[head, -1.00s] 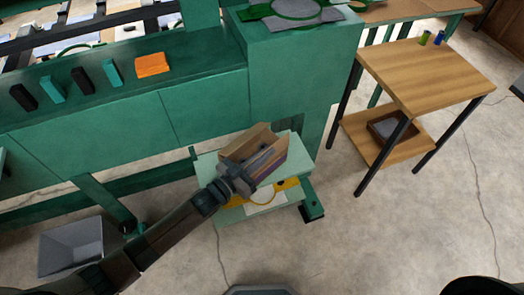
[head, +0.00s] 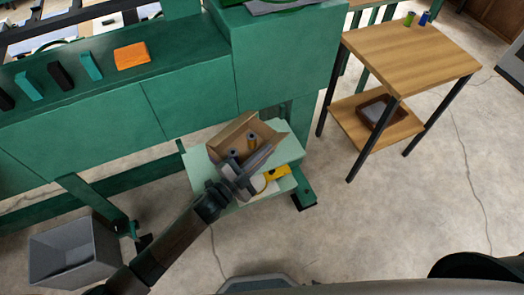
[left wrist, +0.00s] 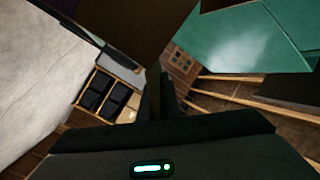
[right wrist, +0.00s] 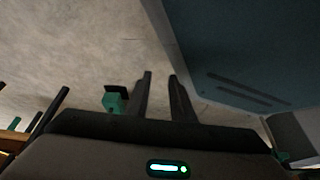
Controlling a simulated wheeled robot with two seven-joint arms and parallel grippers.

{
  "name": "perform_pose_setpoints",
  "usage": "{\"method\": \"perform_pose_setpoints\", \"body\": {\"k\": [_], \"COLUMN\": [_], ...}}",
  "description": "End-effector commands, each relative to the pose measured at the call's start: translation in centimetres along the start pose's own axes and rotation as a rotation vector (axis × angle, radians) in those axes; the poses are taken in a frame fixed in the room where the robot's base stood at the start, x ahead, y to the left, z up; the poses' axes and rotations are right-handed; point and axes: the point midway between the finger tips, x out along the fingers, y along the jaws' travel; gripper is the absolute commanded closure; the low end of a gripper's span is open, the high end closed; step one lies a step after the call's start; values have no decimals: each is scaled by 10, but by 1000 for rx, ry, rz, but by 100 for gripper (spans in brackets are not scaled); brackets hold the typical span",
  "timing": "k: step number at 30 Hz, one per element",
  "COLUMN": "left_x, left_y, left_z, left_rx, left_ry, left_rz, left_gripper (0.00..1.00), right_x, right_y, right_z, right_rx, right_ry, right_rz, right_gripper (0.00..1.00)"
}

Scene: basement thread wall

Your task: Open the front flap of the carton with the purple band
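The carton (head: 217,147) sits on a pale green shelf by the green machine. Its top is open, its back flap stands up, and several small spools (head: 233,155) show inside. My left gripper (head: 268,152) lies across the carton's front side and hides most of that side, the front flap and any purple band. In the left wrist view, a dark brown surface (left wrist: 125,25), perhaps the carton, lies just beyond the fingertips (left wrist: 160,72). Those fingers look close together, with nothing clearly between them. My right gripper (right wrist: 160,75) is open and empty, above the floor.
A yellow item (head: 278,172) lies on the shelf beside the carton. A wooden side table (head: 410,65) stands to the right, with a dark tray (head: 372,108) on its lower shelf. A grey bin (head: 70,255) stands at lower left.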

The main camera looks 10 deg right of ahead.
Motion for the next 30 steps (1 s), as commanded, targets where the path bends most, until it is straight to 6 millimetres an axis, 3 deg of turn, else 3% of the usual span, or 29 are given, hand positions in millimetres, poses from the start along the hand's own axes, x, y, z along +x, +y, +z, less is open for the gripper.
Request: {"method": "perform_pose_setpoints", "body": {"k": [6,12,23,25,30], "left_x": [0,0,0,0,0], "left_y": [7,8,8,8,8], "left_z": [1,1,1,1,1], "left_rx": [105,145,149,149,149], "left_ry": [0,-1,-1,-1,0], "left_rz": [0,0,1,1,0], "left_gripper": [100,100,100,89,89], "right_x": [3,4,4,4,4], "right_y": [-5,-6,-6,-7,-7], "right_z": [-21,-29,-32,-30,-27], "right_rx": [1,1,1,1,1], "right_ry": [53,69,74,71,65], "right_rz": [-5,-6,-7,-7,-8], "right_gripper": [78,78,78,78,78]}}
